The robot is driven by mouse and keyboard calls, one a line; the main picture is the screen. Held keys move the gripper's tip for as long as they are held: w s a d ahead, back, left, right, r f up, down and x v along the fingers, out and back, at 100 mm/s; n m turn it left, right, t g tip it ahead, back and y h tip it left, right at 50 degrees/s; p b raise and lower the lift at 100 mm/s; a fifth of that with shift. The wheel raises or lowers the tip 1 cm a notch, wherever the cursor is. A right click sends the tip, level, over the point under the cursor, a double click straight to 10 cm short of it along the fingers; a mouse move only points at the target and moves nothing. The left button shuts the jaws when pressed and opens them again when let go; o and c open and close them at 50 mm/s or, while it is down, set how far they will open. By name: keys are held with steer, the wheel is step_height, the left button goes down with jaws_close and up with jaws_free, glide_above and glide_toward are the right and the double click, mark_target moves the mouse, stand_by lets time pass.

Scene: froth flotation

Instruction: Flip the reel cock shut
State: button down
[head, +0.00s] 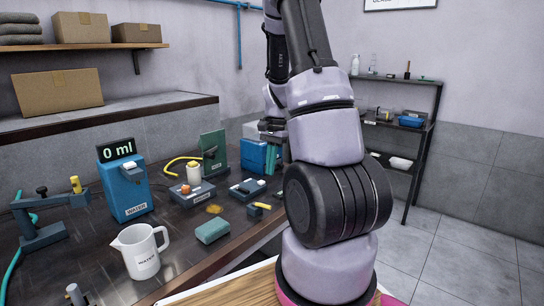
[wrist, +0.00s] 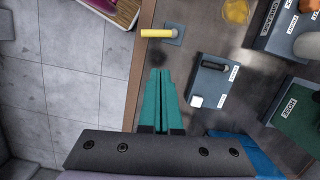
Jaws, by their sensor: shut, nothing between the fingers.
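My gripper (wrist: 160,74) has teal fingers pressed together with nothing between them, pointing down over the bench near its front edge. In the head view my gripper (head: 271,160) is partly hidden behind my arm. A green panel (head: 213,148) carries a dark fitting, with a yellow hose beside it; its label reads HOSE in the wrist view (wrist: 296,112). A small grey block with a yellow bar (wrist: 158,33) lies beyond the fingertips, apart from them. I cannot tell for certain which part is the reel cock, or its lever position.
A grey box with a black lever and white knob (wrist: 210,84) is right of the fingers. A blue water dispenser (head: 125,190), a white jug (head: 140,251) and a green sponge (head: 212,231) stand on the bench. A shelf rack (head: 420,135) is behind my arm; floor is clear at right.

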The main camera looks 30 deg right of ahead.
steer(key=shift+w+d+r, duration=0.1)
steer(key=shift+d+r, duration=0.05)
steer(key=shift+r, duration=0.85)
steer(key=shift+w+d+r, duration=0.1)
steer(key=shift+d+r, duration=0.05)
steer(key=shift+r, duration=0.85)
